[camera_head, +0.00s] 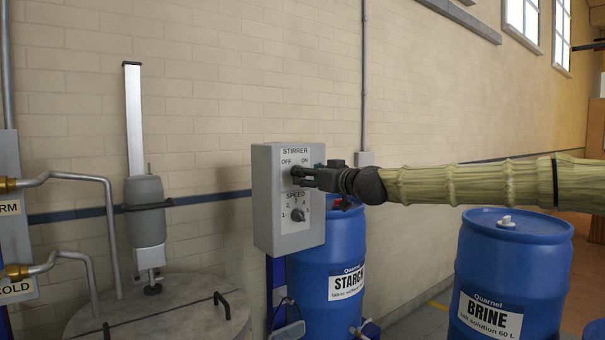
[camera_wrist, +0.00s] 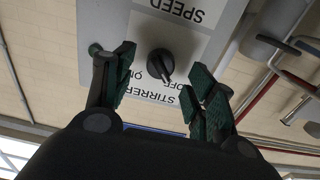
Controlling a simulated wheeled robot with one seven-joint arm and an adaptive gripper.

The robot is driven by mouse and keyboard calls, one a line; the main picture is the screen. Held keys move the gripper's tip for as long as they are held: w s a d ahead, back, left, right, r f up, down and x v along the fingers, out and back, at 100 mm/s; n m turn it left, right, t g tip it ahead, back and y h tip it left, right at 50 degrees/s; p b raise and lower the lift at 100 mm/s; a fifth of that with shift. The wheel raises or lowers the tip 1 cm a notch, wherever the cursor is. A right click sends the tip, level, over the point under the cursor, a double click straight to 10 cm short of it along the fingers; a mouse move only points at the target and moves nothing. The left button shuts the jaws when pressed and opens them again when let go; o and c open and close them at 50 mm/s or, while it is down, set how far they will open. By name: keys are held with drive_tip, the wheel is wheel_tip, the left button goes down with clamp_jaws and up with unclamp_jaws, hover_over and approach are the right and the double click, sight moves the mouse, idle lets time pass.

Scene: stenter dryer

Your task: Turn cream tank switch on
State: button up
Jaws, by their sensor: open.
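A grey control box (camera_head: 262,200) on the wall side carries a STIRRER switch with OFF and ON labels above a SPEED dial (camera_head: 297,214). My gripper (camera_head: 300,173) reaches in from the right, at the STIRRER switch, and hides most of it in the head view. In the wrist view, which is upside down, the black switch knob (camera_wrist: 160,64) lies between the two open green-padded fingers (camera_wrist: 163,70). Gaps show on both sides of the knob. Its pointer tilts toward the lower right of that view. No label names a cream tank.
A lidded metal tank (camera_head: 165,310) with an upright stirrer motor (camera_head: 146,215) stands left of the box. Blue STARCH (camera_head: 330,262) and BRINE (camera_head: 512,262) barrels stand behind and right of it. WARM and COLD pipes (camera_head: 75,177) are at far left.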

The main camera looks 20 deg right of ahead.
drive_tip(key=shift+x, duration=1.65)
drive_tip(key=c, duration=1)
